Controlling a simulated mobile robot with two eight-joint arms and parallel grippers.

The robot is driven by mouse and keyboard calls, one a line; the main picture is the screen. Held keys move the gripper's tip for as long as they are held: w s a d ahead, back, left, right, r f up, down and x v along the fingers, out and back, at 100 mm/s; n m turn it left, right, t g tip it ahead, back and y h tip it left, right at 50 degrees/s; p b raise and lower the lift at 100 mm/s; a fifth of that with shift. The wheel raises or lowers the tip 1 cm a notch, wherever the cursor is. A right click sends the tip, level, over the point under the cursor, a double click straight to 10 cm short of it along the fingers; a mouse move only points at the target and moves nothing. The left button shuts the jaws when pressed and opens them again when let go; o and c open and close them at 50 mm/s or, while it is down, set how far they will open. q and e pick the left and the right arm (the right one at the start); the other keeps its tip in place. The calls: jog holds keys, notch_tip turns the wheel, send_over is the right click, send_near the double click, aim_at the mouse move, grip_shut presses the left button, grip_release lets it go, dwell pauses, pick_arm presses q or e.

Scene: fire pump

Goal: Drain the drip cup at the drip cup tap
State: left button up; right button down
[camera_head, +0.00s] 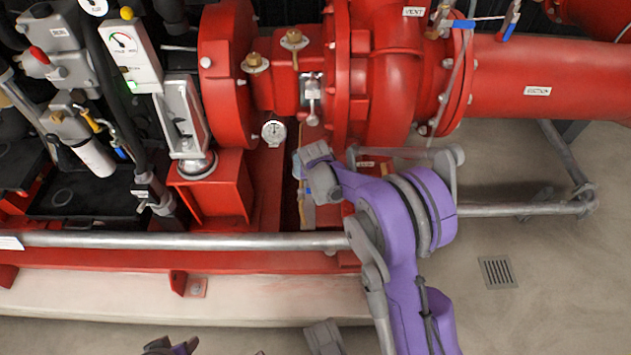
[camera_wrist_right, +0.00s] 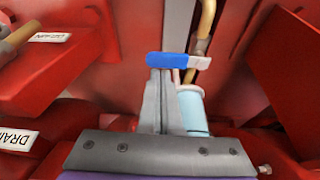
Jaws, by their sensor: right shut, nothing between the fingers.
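In the right wrist view, the tap has a blue lever (camera_wrist_right: 168,60) with a pale metal end, set beside a brass pipe (camera_wrist_right: 207,25). A pale blue cylinder (camera_wrist_right: 193,108), perhaps part of the drip cup drain, is just below it. My right gripper (camera_wrist_right: 157,75) is shut and empty, with its fingertips right at the lever's left part; I cannot tell whether they touch. Purple and grey parts of mine show at the bottom edge; the left fingers cannot be made out.
Red frame walls close in around the right gripper, with DRAIN labels (camera_wrist_right: 50,37) at left. In the head view, a grey rail (camera_head: 200,241) runs along the front of the red base. The red pump casing (camera_head: 395,80) stands behind. Open floor (camera_head: 550,270) lies at right.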

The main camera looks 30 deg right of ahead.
aim_at(305, 199)
jog(key=shift+s+m, duration=0.25)
jog(key=shift+m, duration=0.45)
jog(key=shift+s+a+m+g+h, duration=0.15)
jog(key=shift+s+m+g+h, duration=0.15)
jog(key=shift+m, duration=0.4)
jog(key=shift+s+a+m+g+h, duration=0.15)
jog(key=shift+s+m+g+h, duration=0.1)
jog(key=shift+m, duration=0.45)
jog(key=a+m+g, duration=0.1)
jog(key=m, duration=0.3)
jog(key=s+a+m+g, duration=0.1)
jog(key=a+m, duration=0.1)
jog(key=m, duration=0.2)
jog(key=s+a+m+g, duration=0.1)
jog(key=m, duration=0.3)
jog(key=shift+s+a+g+h+p, duration=0.25)
jog(key=shift+a+g+h+p, duration=0.1)
jog(key=shift+a+p, duration=0.05)
jog(key=shift+a, duration=0.1)
